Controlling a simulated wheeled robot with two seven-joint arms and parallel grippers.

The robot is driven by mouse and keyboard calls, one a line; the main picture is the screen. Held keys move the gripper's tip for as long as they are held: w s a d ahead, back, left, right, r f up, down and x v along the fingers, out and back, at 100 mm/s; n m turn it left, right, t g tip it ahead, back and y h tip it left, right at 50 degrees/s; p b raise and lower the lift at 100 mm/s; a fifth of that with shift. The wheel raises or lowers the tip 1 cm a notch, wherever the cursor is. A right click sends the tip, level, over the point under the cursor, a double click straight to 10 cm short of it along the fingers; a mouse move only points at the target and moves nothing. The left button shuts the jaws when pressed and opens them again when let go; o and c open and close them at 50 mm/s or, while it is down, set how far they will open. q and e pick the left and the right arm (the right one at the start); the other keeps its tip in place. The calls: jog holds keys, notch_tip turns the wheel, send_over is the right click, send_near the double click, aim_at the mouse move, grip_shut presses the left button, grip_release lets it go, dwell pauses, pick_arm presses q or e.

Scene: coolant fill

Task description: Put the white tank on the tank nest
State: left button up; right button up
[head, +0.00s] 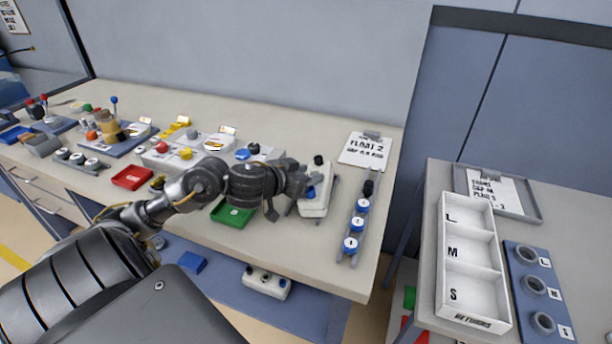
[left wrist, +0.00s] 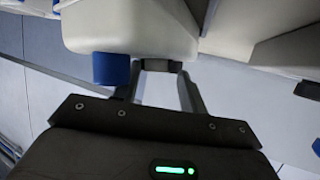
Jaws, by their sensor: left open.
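Contact cannot be told. I cannot tell which thing is the tank nest. My right gripper is out of view.
A rail of blue-topped pieces (head: 357,222) is right of the tank, and a FLOAT 2 sheet (head: 365,150) lies behind. Green (head: 232,214) and red (head: 132,178) trays are to the left. A white tray (head: 467,265) is on the right table. The bench's front right corner is clear.

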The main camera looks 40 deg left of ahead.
pick_arm(q)
jog(key=shift+s+d+f, duration=0.25)
jog(key=shift+s+f, duration=0.15)
jog(key=shift+f, duration=0.2)
jog(key=r+p+v, duration=0.1)
jog(key=p+v, duration=0.8)
jog(key=v, duration=0.2)
jog(key=shift+p, duration=0.3)
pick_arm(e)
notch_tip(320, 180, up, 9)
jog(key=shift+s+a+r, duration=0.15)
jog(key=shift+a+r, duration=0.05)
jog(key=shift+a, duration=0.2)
